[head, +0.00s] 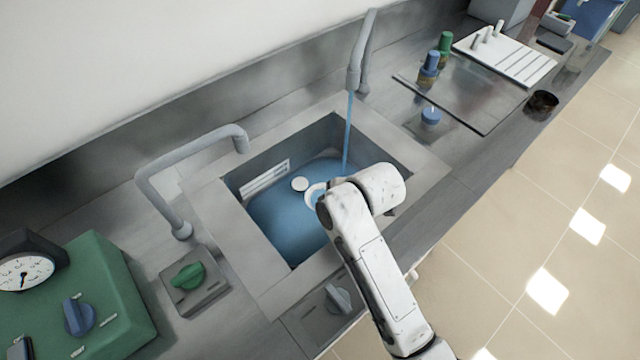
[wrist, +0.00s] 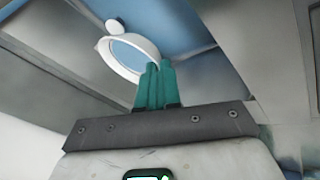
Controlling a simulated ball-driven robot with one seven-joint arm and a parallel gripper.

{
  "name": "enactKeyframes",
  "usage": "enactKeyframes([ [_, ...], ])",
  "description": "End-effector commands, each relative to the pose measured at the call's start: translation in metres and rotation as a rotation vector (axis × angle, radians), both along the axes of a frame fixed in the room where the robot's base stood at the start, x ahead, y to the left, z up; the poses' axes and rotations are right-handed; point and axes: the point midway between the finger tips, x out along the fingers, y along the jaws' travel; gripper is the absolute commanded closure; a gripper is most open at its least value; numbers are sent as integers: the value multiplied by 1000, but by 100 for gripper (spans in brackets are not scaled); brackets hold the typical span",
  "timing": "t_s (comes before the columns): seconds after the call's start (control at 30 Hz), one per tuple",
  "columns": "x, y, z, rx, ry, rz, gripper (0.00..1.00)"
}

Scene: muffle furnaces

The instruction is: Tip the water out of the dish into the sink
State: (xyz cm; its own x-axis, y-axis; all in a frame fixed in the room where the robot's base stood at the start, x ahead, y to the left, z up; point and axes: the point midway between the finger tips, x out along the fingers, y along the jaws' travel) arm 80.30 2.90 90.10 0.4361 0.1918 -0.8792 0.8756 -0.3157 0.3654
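The sink (head: 265,275) has blue water (head: 285,222) in its basin. The dish (head: 312,195) is a white ring-rimmed bowl at the basin, partly hidden by my arm in the head view. In the wrist view the dish (wrist: 104,52) shows a white rim and a blue inside. My gripper (wrist: 160,66) has its green fingers close together at the near rim of the dish and looks shut on it. My arm hides the gripper in the head view. I cannot tell how far the dish is tilted.
A tap (head: 357,70) runs a blue stream into the basin; a second tap (head: 165,180) stands left. A small white disc (head: 300,184) shows beside the dish. A green box with a gauge (head: 100,290) is at left. A glassy plate (head: 470,95) and bottles (head: 429,68) stand right.

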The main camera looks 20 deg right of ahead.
Motion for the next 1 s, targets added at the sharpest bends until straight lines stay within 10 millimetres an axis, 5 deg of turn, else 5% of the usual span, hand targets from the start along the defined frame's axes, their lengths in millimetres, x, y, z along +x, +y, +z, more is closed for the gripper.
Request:
enactKeyframes([
  [1.0,4,-1,6,13,65,0,100],
])
